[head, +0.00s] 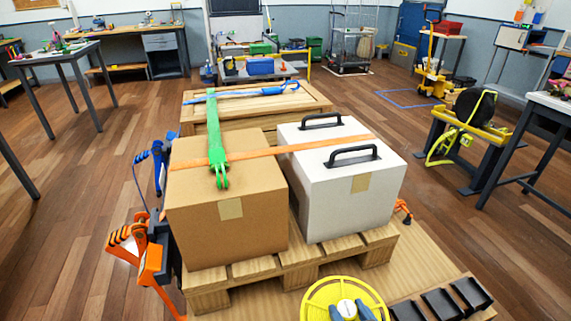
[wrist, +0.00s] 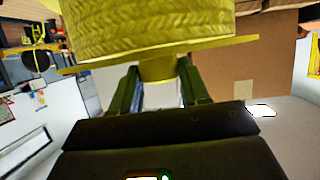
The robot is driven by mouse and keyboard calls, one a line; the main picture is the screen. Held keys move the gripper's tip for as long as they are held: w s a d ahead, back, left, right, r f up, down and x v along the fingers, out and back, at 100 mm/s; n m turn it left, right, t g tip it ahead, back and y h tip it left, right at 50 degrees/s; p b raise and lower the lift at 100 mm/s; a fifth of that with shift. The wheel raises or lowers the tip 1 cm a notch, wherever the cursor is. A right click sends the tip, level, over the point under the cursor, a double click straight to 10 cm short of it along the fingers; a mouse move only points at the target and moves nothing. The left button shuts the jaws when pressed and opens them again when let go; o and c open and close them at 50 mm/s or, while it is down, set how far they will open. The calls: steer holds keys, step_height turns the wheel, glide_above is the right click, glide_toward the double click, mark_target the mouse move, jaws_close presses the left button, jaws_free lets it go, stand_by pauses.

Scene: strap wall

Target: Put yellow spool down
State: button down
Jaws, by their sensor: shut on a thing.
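The yellow spool (head: 343,295) shows at the bottom edge of the head view, partly cut off by the frame. In the wrist view the spool (wrist: 150,28) fills the top, with woven yellow strap wound above a flat flange. My gripper (wrist: 158,85) is shut on the short yellow hub below the flange, one finger on each side. My fingertips (head: 350,312) also show at the spool's middle in the head view. The spool's height above the wooden board (head: 410,270) cannot be told.
A cardboard box (head: 226,220) and a white box (head: 345,185) with black handles stand on a pallet (head: 260,270), crossed by an orange strap. Black open holders (head: 440,305) lie right of the spool. A yellow reel stand (head: 468,130) is at the right.

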steer(key=w+d+r+m+h+p, duration=0.2)
steer(key=d+r+p, duration=0.1)
steer(key=d+p, duration=0.6)
steer(key=shift+d+h, duration=0.2)
steer(key=shift+h, duration=0.1)
